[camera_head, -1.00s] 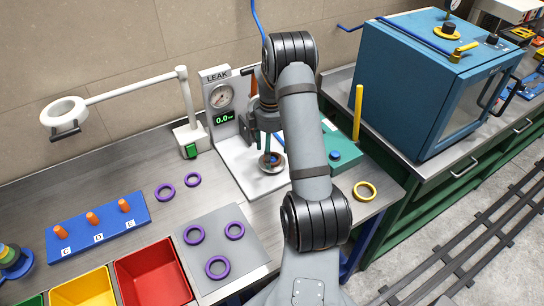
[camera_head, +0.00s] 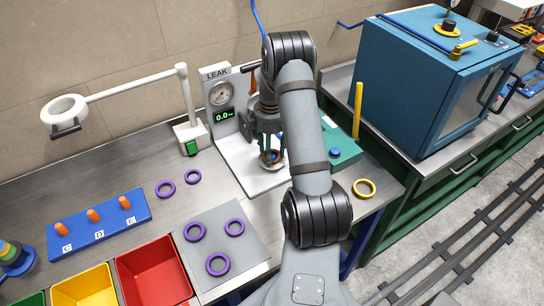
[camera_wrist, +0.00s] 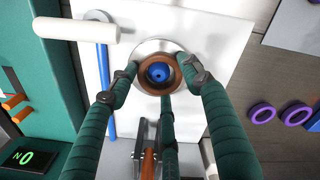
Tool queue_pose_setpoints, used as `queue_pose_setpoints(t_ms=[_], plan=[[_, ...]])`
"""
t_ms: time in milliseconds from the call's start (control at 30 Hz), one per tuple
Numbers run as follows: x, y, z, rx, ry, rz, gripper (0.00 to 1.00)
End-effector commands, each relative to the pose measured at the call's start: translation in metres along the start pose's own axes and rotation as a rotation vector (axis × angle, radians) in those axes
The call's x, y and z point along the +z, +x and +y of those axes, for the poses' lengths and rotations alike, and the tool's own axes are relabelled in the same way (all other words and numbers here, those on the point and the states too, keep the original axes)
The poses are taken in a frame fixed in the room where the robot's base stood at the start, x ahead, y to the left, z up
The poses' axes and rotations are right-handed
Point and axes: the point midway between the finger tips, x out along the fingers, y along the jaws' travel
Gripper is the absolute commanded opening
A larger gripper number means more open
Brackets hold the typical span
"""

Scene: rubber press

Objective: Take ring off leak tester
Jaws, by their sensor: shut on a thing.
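The leak tester (camera_head: 220,120) stands against the wall, with a dial, a green readout and a white base plate. A brown ring (camera_wrist: 142,82) sits around the blue-centred round seat (camera_wrist: 158,72) on that plate. My gripper (camera_head: 271,157) points down over the seat. In the wrist view, its green fingers (camera_wrist: 161,80) are shut on the ring from the left, right and below. The ring appears level and still at the seat; I cannot tell whether it is raised. In the head view, the fingers hide much of the ring.
Purple rings (camera_head: 218,264) lie on a grey mat (camera_head: 215,215) and on the bench. A green block with a blue button (camera_head: 335,152) and yellow post (camera_head: 358,110) stand near the tester. The blue press (camera_head: 430,85) stands farther right.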

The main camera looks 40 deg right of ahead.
Motion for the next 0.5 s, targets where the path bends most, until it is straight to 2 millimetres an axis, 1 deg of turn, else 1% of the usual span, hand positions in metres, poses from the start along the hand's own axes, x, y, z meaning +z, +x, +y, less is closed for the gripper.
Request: queue_pose_setpoints(t_ms=[33, 133, 367, 500], plan=[[0.000, 0.000, 0.000, 0.000, 0.000, 0.000, 0.31], [0.000, 0.000, 0.000, 0.000, 0.000, 0.000, 0.26], [0.000, -0.002, 0.000, 0.001, 0.000, 0.000, 0.25], [0.000, -0.011, 0.001, 0.003, -0.001, 0.001, 0.25]])
